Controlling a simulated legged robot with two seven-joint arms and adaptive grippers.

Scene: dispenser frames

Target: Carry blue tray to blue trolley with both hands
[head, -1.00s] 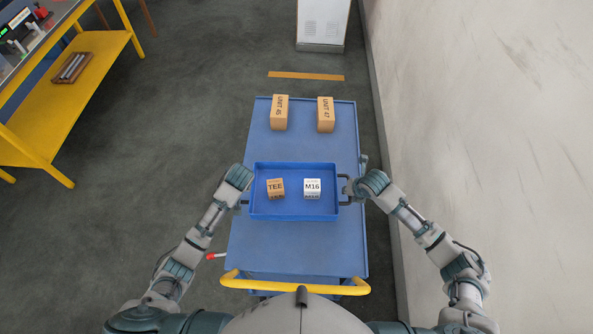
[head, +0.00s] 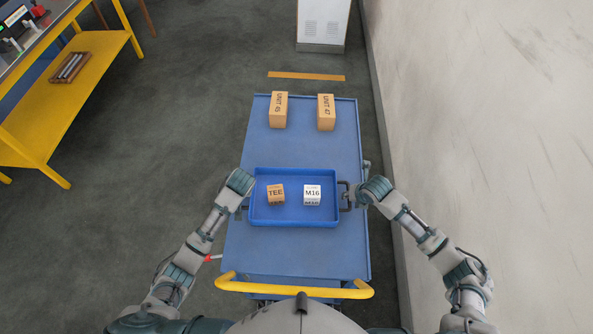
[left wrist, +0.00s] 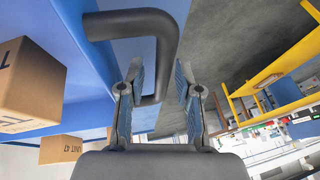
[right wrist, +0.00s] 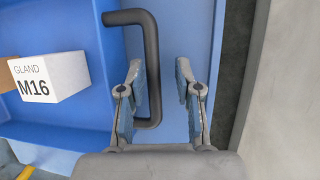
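The blue tray (head: 295,222) lies over the middle of the blue trolley (head: 290,250) and appears to rest on its top. In it are a tan TEE box (head: 276,194) and a white M16 box (head: 312,195), also in the right wrist view (right wrist: 52,76). My left gripper (left wrist: 160,78) is open, with the tray's left dark handle (left wrist: 168,50) between its fingers, nearer one finger. My right gripper (right wrist: 160,80) is open, with the right handle (right wrist: 151,60) likewise between its fingers. In the head view both grippers' fingertips are mostly hidden by the wrists.
Two tan UNIT boxes (head: 279,110) (head: 326,113) stand at the trolley's far end. The trolley's yellow push bar (head: 295,291) is close to my body. A pale wall (head: 490,130) runs close on the right. A yellow-framed bench (head: 60,110) stands far left, with open floor between.

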